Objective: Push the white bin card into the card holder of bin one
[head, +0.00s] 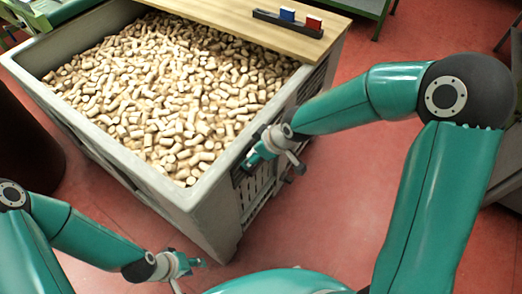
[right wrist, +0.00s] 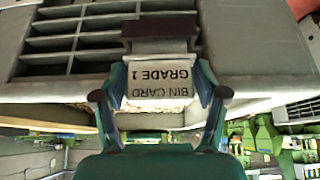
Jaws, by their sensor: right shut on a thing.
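The white bin card (right wrist: 160,84), printed "BIN CARD GRADE 1", shows upside down in the right wrist view. My right gripper (right wrist: 160,92) is shut on the card, one finger at each side edge. The dark card holder (right wrist: 160,29) is on the bin wall straight ahead of the card. The card's far edge is close to the holder; I cannot tell whether it is inside. In the head view my right gripper (head: 258,156) is at the side of the grey bin (head: 213,222), hiding card and holder. My left gripper (head: 190,264) is low, away from the bin; its jaws are unclear.
The bin is full of corks (head: 180,90). A wooden board (head: 235,18) lies across its far end, bearing a dark rack (head: 287,24) with a blue card (head: 287,14) and a red card (head: 313,22). The bin's wall has slots. Red floor (head: 340,190) is clear beside it.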

